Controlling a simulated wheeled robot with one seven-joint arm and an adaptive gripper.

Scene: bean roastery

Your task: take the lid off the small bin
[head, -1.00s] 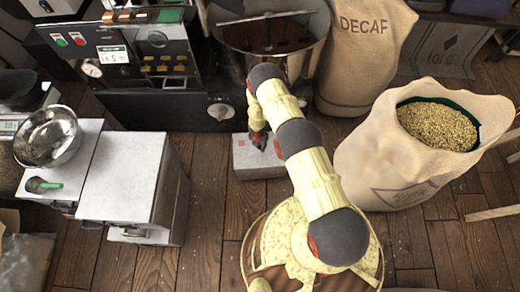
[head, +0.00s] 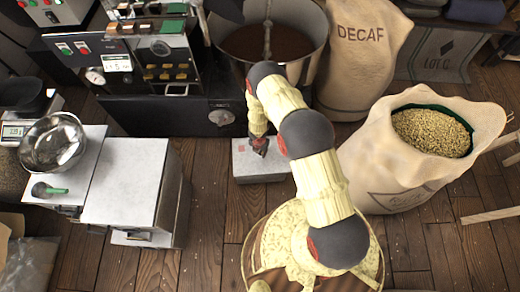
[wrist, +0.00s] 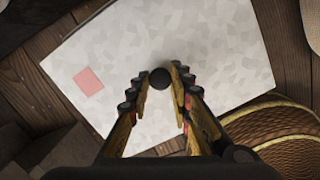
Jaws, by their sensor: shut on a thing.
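The small bin (head: 262,180) is a low pale box on the wooden floor, below the machine in the head view. Its flat whitish lid (head: 242,160) carries a red square mark, and it fills much of the wrist view (wrist: 225,50). The lid has a round black knob (wrist: 160,78) near its middle. My gripper (head: 260,150) is over the lid, and in the wrist view its fingers (wrist: 161,84) are closed on the knob from both sides. The lid appears to sit on the bin; I see no gap between them. The bin's inside is hidden.
A metal drum (head: 305,62) stands behind the bin. A sack of pale beans (head: 400,160) is to the right, with a DECAF sack (head: 355,60) behind. A white-topped cabinet (head: 125,180) stands to the left. Some bare floor (head: 205,190) lies between cabinet and bin.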

